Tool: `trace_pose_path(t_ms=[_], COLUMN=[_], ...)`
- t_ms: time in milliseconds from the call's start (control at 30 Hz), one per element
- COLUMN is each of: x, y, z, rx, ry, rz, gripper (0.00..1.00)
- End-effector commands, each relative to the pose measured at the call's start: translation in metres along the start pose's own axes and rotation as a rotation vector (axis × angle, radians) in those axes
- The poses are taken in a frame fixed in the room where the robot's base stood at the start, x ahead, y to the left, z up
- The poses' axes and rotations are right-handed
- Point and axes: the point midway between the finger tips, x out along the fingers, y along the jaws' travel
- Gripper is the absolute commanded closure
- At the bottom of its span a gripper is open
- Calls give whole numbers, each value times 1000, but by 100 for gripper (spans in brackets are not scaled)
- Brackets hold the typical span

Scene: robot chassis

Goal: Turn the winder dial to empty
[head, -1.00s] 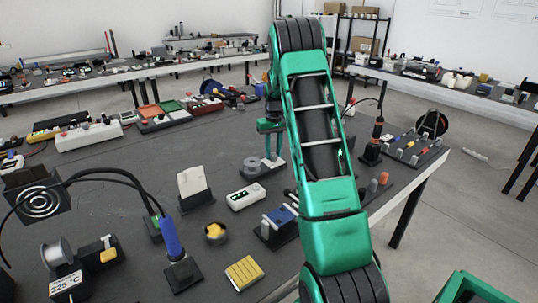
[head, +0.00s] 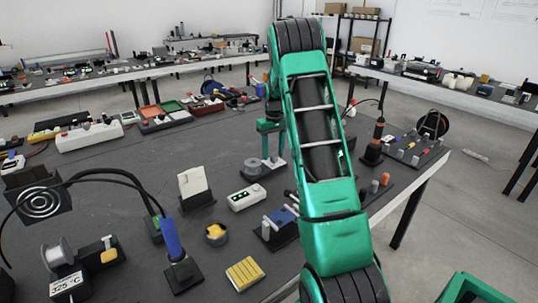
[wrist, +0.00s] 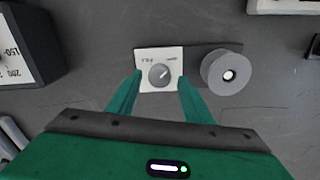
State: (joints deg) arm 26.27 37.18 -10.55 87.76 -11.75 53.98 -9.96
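The winder dial (wrist: 160,74) is a round grey knob on a small white plate (wrist: 145,56) with printed labels. The labels are too small to read surely. A grey spool (wrist: 226,73) stands right of the plate on the same dark base. My gripper (wrist: 158,98) is open in the wrist view, one green finger on each side of the plate's lower part. The fingers appear apart from the knob. In the head view my gripper (head: 272,163) is over the white plate, just right of the spool (head: 253,167); the dial is hidden there.
A white panel on a stand (head: 194,184) is to the left. In the wrist view a box with a printed scale (wrist: 25,45) is at the upper left.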

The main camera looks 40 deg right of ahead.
Motion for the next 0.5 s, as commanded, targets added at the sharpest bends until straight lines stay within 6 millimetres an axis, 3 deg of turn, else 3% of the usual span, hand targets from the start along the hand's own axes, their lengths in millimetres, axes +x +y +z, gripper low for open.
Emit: trace_pose_path(t_ms=[267,500], x=[-12,-55], y=[1,0], z=[0,-1], rx=[2,1], ry=[-1,1], rz=[0,1], gripper=[54,54])
